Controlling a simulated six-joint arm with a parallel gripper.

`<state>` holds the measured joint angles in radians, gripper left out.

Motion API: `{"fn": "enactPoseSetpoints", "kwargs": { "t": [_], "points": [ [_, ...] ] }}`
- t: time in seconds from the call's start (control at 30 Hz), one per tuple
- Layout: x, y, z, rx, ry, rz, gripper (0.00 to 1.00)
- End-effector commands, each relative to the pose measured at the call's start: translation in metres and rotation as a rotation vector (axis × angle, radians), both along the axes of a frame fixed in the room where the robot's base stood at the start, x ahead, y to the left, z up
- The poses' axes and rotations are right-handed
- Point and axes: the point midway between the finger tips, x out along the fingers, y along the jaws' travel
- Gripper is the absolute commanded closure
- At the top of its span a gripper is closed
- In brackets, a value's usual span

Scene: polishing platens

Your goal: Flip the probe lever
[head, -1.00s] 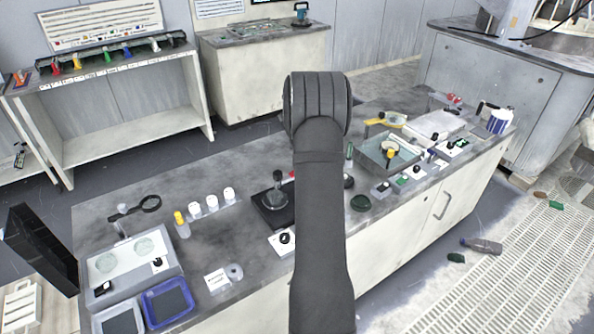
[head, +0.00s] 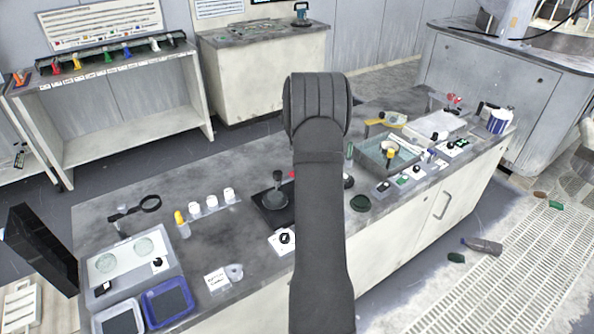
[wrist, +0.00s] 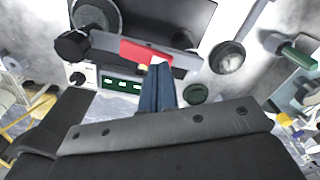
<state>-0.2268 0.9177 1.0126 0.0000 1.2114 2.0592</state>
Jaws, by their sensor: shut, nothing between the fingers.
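My gripper shows in the wrist view with its two blue fingers (wrist: 158,86) together and empty. A flat red piece (wrist: 143,51) lies just beyond the fingertips, on a grey bar of a dark machine; whether it is the probe lever I cannot tell, nor whether the fingers touch it. In the head view my arm hides the gripper and most of this spot; a small red bit (head: 292,174) shows at the arm's left edge.
A white panel with green displays (wrist: 122,83) is below the red piece in the wrist view, and a green round dish (wrist: 196,94) is close to the fingers. In the head view, white-capped bottles (head: 228,195) stand left of the arm and a grey tray (head: 388,156) stands right.

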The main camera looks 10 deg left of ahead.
Motion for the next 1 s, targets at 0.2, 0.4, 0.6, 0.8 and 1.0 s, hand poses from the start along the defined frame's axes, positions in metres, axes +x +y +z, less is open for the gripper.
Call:
{"fn": "enactPoseSetpoints", "kwargs": {
  "t": [0.2,0.4,0.6,0.8,1.0],
  "points": [
    [0.000,0.000,-0.004,0.000,0.000,0.000,1.00],
    [0.000,0.000,-0.007,0.000,0.000,0.000,1.00],
    [0.000,0.000,-0.010,0.000,0.000,0.000,1.00],
    [0.000,0.000,-0.013,0.000,0.001,0.000,1.00],
    [0.000,0.000,-0.016,0.000,0.001,0.000,1.00]
  ]
}}
